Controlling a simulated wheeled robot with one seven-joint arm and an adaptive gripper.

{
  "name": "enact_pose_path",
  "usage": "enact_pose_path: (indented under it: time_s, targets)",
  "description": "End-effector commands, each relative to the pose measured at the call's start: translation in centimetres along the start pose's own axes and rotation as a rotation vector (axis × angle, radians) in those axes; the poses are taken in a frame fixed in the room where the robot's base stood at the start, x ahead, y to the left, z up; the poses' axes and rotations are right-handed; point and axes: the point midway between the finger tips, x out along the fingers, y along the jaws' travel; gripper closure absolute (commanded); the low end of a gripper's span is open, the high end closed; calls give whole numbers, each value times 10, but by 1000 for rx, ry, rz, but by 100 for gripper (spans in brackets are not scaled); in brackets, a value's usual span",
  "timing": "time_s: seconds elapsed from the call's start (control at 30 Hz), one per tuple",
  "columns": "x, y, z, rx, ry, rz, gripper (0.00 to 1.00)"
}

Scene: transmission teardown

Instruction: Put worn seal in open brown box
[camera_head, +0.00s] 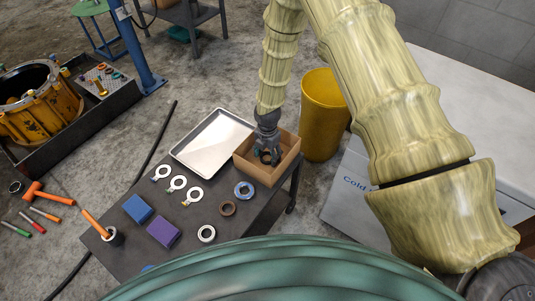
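The open brown box (285,169) stands at the right end of the dark table. My gripper (267,158) points down into the box opening, with its fingertips inside the walls. Its fingers are small and dark here, and I cannot tell whether they hold anything. A dark teal patch shows at the fingers, too small to make out. No part is clearly the worn seal. A brown ring (228,208), a blue-grey ring (244,190) and a pale ring with a dark centre (206,234) lie on the table in front of the box. The box floor is mostly hidden.
A metal tray (213,144) lies left of the box. Several tagged white rings (178,184), a blue block (138,208), a purple block (163,233) and a cup with an orange-handled tool (112,237) share the table (188,216). A yellow bin (324,115) stands behind the box.

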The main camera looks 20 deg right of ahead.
Motion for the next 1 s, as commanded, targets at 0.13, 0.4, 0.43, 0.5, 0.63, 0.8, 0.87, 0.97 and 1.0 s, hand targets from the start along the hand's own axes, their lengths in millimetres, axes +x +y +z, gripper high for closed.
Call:
enact_pose_path:
  time_s: [0.13,0.4,0.43,0.5,0.63,0.8,0.87,0.97,1.0]
  targets:
    - [0,0,0,0,0,0,31]
    - [-5,0,0,0,0,0,31]
    - [-5,0,0,0,0,0,31]
    - [-11,0,0,0,0,1,31]
    - [-26,0,1,2,-1,2,31]
    - [-51,1,0,0,0,2,31]
    - [-60,1,0,1,0,2,31]
    - [-75,0,1,0,-1,2,31]
    - [-81,0,1,0,-1,2,31]
